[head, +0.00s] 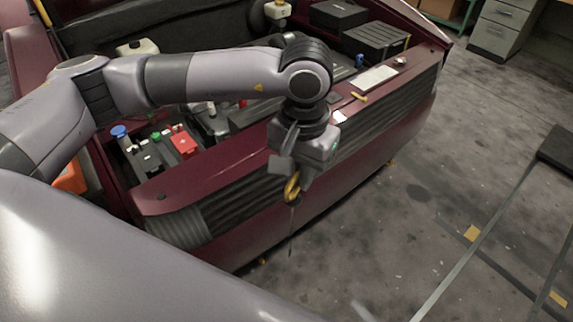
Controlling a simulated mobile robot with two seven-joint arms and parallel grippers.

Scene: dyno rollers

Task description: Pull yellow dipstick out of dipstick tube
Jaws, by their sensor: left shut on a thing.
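The yellow dipstick (292,188) has a looped yellow handle and a thin dark rod that hangs down below it. My left gripper (293,176) is shut on the handle, in front of the car's maroon front end. The rod hangs in the open in front of the grille, with its lower end free above the floor. The dipstick tube cannot be made out; my left arm covers part of the engine bay. My right gripper is not in view.
The maroon car front (225,187) with its dark grille stands close behind the gripper. The engine bay holds a red-covered battery (184,143) and a blue cap (118,131). Free floor (400,215) lies to the right, with a metal cabinet (500,28) at the back.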

